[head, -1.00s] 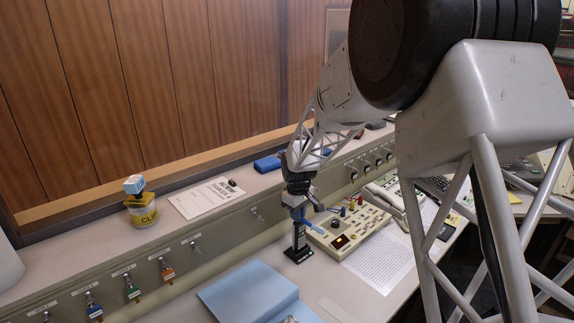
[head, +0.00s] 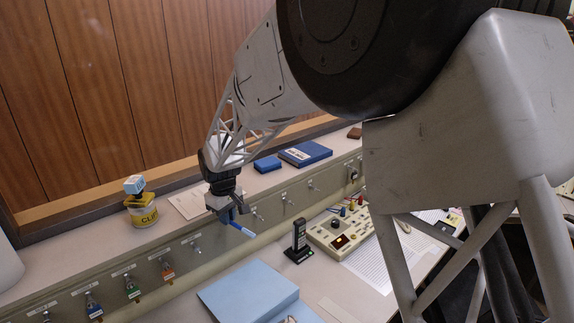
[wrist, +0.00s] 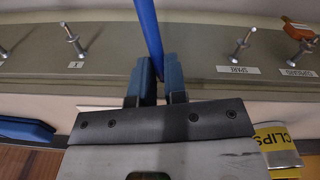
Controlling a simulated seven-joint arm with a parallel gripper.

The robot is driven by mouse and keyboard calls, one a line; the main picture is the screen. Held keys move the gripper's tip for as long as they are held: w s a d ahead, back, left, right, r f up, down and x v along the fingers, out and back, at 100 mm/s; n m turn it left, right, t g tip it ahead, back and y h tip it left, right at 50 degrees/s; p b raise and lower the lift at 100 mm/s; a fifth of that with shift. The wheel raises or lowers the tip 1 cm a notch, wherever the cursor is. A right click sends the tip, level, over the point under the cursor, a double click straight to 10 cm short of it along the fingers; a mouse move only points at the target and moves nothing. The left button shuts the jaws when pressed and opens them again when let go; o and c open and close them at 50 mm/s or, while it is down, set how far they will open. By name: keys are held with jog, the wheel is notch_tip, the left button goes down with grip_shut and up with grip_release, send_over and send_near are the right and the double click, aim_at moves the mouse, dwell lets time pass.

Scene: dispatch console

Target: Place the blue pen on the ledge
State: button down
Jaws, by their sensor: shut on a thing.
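The blue pen (head: 242,229) is held in my gripper (head: 229,216), tilted, with one end sticking out down and to the right in the head view. In the wrist view the pen (wrist: 148,32) runs up from between the blue fingertips (wrist: 157,82), which are shut on it. The ledge (head: 95,243) is the long pale shelf along the wood-panelled wall, above the switch panel. In the head view my gripper is over the ledge's front edge, and the pen's free end extends past it in front of the panel. The pen's gripped part is hidden by the fingers.
On the ledge are a yellow clips tin (head: 143,210) with a pale blue block on top, a paper sheet (head: 187,203) partly behind my gripper, and blue books (head: 305,153). Below stand a black handset (head: 299,242), a cream console (head: 341,229) and a light blue folder (head: 247,290).

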jog(key=s+a+r+n, duration=0.3)
jog(key=s+a+r, duration=0.1)
jog(key=s+a, duration=1)
jog(key=s+a+r+n, duration=0.3)
jog(key=s+a, duration=1)
jog(key=a, duration=0.2)
jog(key=shift+s+r+n, duration=0.3)
jog(key=shift+s+r, duration=0.05)
jog(key=shift+r, duration=0.05)
send_over(50, 253)
jog(key=shift+f, duration=0.9)
jog(key=shift+f, duration=0.1)
jog(key=shift+f, duration=1.65)
jog(key=shift+f, duration=0.15)
